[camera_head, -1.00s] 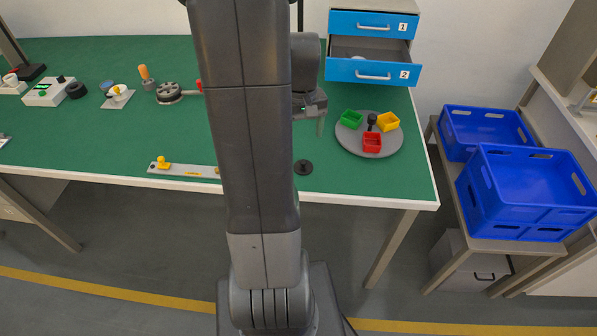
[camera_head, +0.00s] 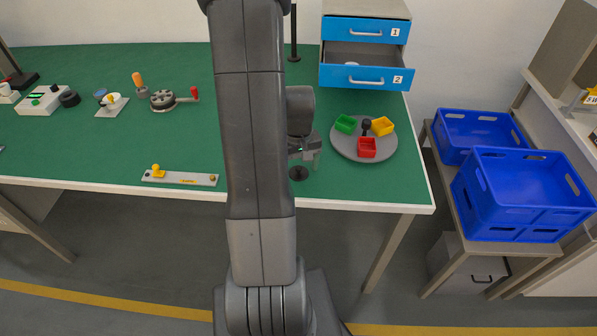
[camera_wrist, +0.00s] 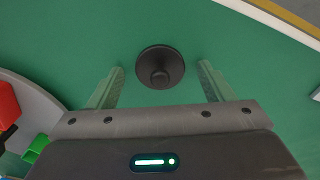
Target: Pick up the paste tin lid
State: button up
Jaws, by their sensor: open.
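The paste tin lid appears to be the round black disc with a central knob (camera_wrist: 160,68), lying flat on the green table. It also shows as a small dark lid in the head view (camera_head: 299,174), near the table's front edge. In the wrist view my gripper (camera_wrist: 160,85) is open, with one finger on each side of the lid and a gap between lid and fingers. The jaws hold nothing. In the head view my gripper (camera_head: 305,160) hangs just behind the lid, and my arm hides part of the table.
A grey round tray (camera_head: 345,150) with green, yellow and red bins stands to the right. A grey strip with a yellow knob (camera_head: 180,178) lies left along the front edge. A blue drawer unit (camera_head: 366,75) with drawer 2 partly open is behind. Blue crates (camera_head: 520,195) stand right.

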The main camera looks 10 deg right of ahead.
jog(key=shift+c, duration=0.4)
jog(key=c, duration=0.9)
jog(key=shift+c, duration=0.3)
jog(key=shift+r, duration=0.15)
